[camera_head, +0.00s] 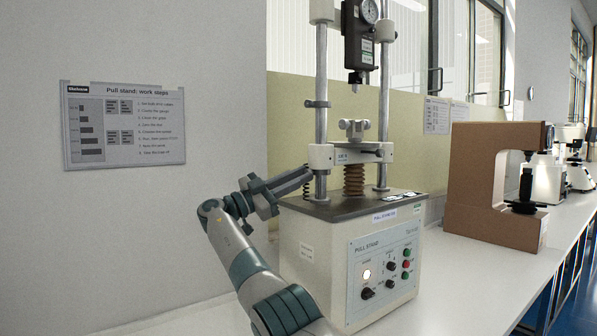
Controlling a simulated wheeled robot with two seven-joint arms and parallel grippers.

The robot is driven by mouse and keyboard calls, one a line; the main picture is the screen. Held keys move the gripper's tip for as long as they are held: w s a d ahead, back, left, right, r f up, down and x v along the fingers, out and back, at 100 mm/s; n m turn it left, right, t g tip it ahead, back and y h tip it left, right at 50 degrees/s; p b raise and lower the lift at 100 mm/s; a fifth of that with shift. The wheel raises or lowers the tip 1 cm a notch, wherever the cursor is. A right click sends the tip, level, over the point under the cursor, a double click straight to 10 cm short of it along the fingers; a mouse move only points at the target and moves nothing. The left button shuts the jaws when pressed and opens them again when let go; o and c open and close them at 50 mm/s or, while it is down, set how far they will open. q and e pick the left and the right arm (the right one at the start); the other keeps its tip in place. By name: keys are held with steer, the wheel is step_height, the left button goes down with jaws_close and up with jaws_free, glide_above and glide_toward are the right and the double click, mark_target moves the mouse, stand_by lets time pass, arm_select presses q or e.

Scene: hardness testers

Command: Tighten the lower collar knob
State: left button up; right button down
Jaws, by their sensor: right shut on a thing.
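The pull stand (335,245) is on the white bench, with two steel columns rising from its dark top plate. A dark collar (317,103) is partway up the left column. The foot of that column (321,186) is just beyond my fingertips, below the white crosshead (348,155). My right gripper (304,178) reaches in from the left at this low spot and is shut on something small. This looks like the lower collar knob, but the fingers hide it. My left gripper is out of view.
A control panel (384,266) with knobs, buttons and a lit lamp is on the stand's front. A force gauge (362,40) hangs above. A brown C-frame tester (490,185) is to the right. A work steps sign (123,124) is on the wall.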

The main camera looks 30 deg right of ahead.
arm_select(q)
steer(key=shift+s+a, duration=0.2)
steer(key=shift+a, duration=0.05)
arm_select(e)
steer(key=c, duration=1.7)
jaws_free()
steer(key=shift+d, duration=0.1)
steer(key=shift+o, duration=0.2)
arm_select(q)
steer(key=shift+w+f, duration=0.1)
arm_select(e)
steer(key=shift+f, duration=0.15)
